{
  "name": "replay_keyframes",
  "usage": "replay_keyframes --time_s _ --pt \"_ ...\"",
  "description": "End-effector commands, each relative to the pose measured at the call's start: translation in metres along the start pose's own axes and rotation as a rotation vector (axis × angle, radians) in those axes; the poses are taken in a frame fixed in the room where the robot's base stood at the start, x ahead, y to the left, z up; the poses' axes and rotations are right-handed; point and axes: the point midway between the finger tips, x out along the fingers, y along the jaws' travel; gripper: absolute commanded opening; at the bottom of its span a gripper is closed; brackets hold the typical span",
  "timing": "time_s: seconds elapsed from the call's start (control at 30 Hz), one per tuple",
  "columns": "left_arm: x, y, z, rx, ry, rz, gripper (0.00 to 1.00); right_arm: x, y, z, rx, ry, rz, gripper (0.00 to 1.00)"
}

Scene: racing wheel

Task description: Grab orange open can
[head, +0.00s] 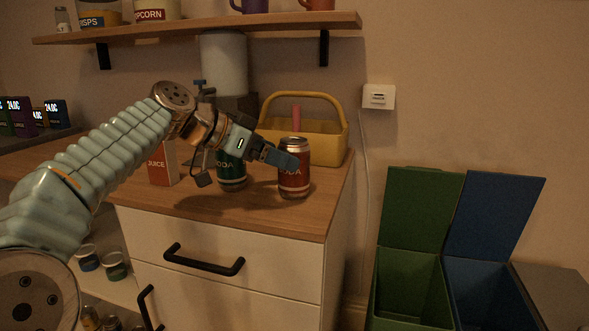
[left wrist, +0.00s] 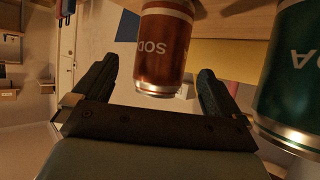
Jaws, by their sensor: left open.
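A reddish-orange soda can (head: 294,182) stands upright near the right front part of the wooden counter. In the head view I cannot tell whether its top is open. My left gripper (head: 280,158) reaches in from the left at the can's upper part, and a blue finger overlaps the can there. In the left wrist view, the can (left wrist: 164,50) appears upside down between the tips of the two spread fingers, with a gap on each side. The left gripper is open. My right gripper is not in view.
A green soda can (head: 232,172) stands close left of the orange one, also in the left wrist view (left wrist: 296,75). A juice carton (head: 163,165) is further left. A yellow basket (head: 325,148) stands behind. Green (head: 410,285) and blue (head: 482,290) open bins stand right of the counter.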

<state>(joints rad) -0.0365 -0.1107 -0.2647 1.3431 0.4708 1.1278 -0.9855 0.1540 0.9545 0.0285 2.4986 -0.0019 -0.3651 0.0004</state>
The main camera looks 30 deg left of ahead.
Motion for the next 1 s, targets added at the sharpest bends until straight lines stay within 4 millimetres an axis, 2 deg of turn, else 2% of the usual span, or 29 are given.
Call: replay_keyframes --time_s 0.4,0.67,1.0 --pt "0.052 -0.001 0.003 -0.001 -0.001 0.001 0.99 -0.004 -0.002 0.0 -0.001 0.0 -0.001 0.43" --pt "0.055 -0.001 0.003 0.0 0.0 0.0 0.99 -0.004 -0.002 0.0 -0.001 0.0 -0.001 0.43" --pt "0.055 -0.001 0.003 0.0 0.0 0.0 0.47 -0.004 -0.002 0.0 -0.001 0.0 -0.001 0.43"
